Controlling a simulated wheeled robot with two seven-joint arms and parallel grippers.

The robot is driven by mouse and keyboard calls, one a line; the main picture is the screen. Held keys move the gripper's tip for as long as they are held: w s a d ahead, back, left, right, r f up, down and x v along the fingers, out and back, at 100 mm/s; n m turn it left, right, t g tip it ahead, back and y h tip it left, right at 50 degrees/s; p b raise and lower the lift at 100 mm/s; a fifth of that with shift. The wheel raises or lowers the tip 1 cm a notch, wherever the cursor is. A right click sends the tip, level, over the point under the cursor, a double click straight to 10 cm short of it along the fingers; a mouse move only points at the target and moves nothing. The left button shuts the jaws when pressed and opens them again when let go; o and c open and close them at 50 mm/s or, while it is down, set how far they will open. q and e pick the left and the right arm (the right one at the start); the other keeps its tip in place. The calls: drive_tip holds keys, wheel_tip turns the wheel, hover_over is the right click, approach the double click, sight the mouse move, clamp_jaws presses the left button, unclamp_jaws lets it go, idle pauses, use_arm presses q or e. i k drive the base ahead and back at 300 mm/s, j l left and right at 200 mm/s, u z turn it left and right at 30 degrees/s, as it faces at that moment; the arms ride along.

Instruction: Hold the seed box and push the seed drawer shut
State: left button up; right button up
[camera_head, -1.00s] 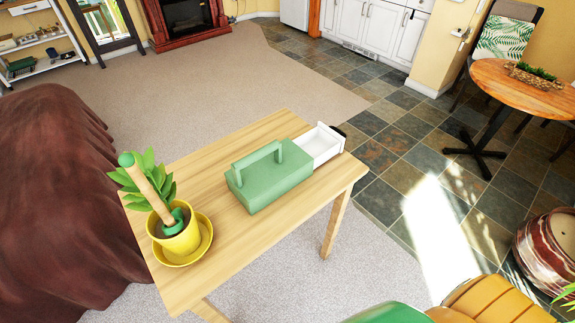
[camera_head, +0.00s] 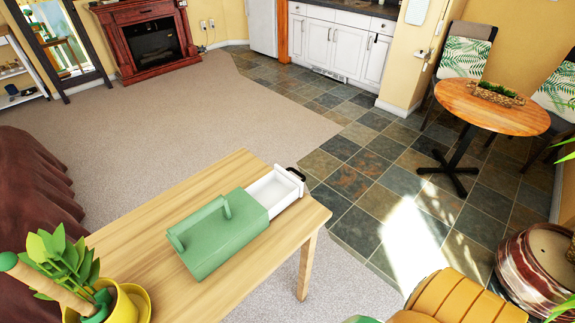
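The green seed box (camera_head: 230,243) sits on the light wooden table, with an arched green handle on its top. The white seed drawer (camera_head: 274,192) sticks out of the box's far right end, toward the table's far edge. It looks empty inside, and a dark pull (camera_head: 296,174) is on its outer end. Nothing is touching the box or the drawer. Neither of my grippers is in view.
The table (camera_head: 140,215) also holds a yellow pot (camera_head: 122,308) with a leafy plant and a wooden-handled tool at lower left. Bare tabletop lies left of the box. A striped pot (camera_head: 522,270) and an orange ribbed object (camera_head: 455,297) are at lower right.

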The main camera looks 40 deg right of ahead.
sight(278, 189)
drive_tip(key=i+l+u, duration=0.15)
drive_tip(key=l+u, duration=0.25)
drive_tip(key=l, duration=1)
drive_tip(key=l+u, duration=0.4)
drive_tip(key=l, duration=1)
